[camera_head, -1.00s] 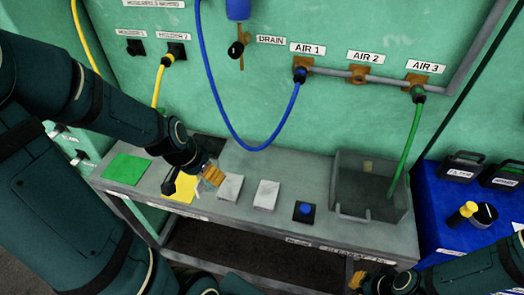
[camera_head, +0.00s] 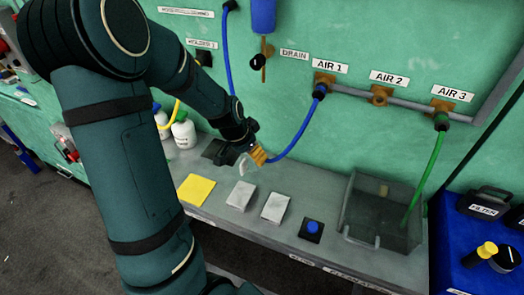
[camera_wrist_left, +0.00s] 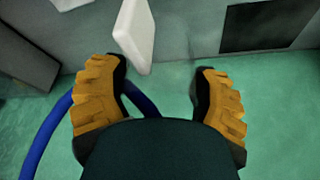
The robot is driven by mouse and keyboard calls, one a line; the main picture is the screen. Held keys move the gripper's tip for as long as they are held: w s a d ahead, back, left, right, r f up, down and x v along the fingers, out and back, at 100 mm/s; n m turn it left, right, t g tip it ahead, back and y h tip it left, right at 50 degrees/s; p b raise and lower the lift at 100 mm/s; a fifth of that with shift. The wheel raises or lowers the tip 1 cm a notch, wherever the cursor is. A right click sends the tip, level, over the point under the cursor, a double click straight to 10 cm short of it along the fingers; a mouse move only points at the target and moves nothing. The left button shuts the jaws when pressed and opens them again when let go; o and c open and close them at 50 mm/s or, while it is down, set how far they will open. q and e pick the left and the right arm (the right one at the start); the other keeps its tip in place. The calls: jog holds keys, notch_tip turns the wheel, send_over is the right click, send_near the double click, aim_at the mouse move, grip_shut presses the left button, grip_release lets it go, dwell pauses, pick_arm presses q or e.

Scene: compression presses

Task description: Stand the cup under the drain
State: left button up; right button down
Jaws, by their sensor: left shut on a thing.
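The drain is a brass valve with a black knob (camera_head: 257,63) and a short pipe on the green wall, beside the DRAIN label (camera_head: 294,54). My left gripper (camera_head: 258,156) is low over the back of the bench, below the drain and close to the wall. It is shut on the clear cup (camera_head: 246,164), which shows only as a faint pale outline beside the fingers. In the left wrist view the orange fingers (camera_wrist_left: 160,92) stand apart, and the see-through cup is hard to make out between them. Whether the cup touches the bench I cannot tell. My right gripper is out of view.
The blue hose (camera_head: 291,142) hangs close behind my left gripper. The bench holds a yellow pad (camera_head: 197,189), white pads (camera_head: 240,195), a blue button (camera_head: 312,228) and a clear tank (camera_head: 351,214). White bottles (camera_head: 184,132) stand at the back left.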

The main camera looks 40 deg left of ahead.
pick_arm(q)
jog(key=w+a, duration=0.2)
jog(key=w, duration=0.6)
jog(key=f, duration=0.2)
jog(key=f+b, duration=0.1)
jog(key=f, duration=0.1)
jog(key=f+b, duration=0.1)
jog(key=f, duration=0.1)
jog(key=shift+s+a+f, duration=0.2)
jog(key=shift+s+f, duration=0.05)
jog(key=shift+f, duration=0.1)
jog(key=shift+w+f, duration=0.2)
jog(key=shift+w, duration=0.05)
jog(key=shift+f, duration=0.1)
jog(key=o, duration=1)
